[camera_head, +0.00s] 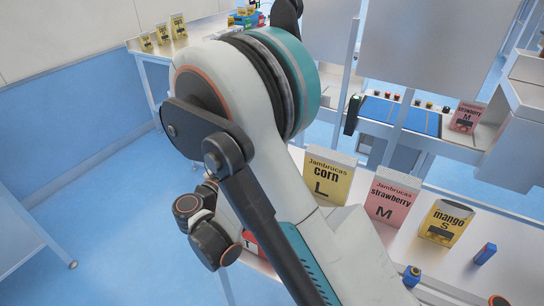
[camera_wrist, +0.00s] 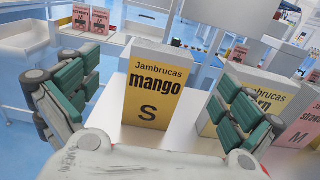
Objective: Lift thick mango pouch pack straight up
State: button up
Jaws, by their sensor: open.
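A thick, box-like mango pouch pack (camera_wrist: 152,98), yellow with a white top and side and marked "mango S", stands upright in the wrist view. My gripper (camera_wrist: 160,85) is open, with one green-padded finger on each side of it. Gaps show between the pads and the pack, so nothing is gripped. Another mango S pack (camera_head: 445,222) stands at the right of the row in the head view.
A corn L pack (camera_head: 328,177) and a strawberry M pack (camera_head: 390,196) stand on the white counter (camera_head: 425,262). In the wrist view, the corn pack (camera_wrist: 252,97) is close behind the right finger. A small blue block (camera_head: 485,253) lies at the right.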

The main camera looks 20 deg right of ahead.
jog(key=shift+s+d+f+b+x, duration=0.1)
jog(key=shift+b+x, duration=0.35)
jog(key=shift+x, duration=1.5)
jog(key=shift+s+d+f+b+x, duration=0.1)
jog(key=shift+b+x, duration=0.35)
jog(key=shift+x, duration=1.5)
jog(key=shift+d+f+b+x, duration=0.1)
jog(key=shift+b+x, duration=0.35)
jog(key=shift+x, duration=1.5)
jog(key=shift+a+r, duration=0.1)
jog(key=c, duration=1)
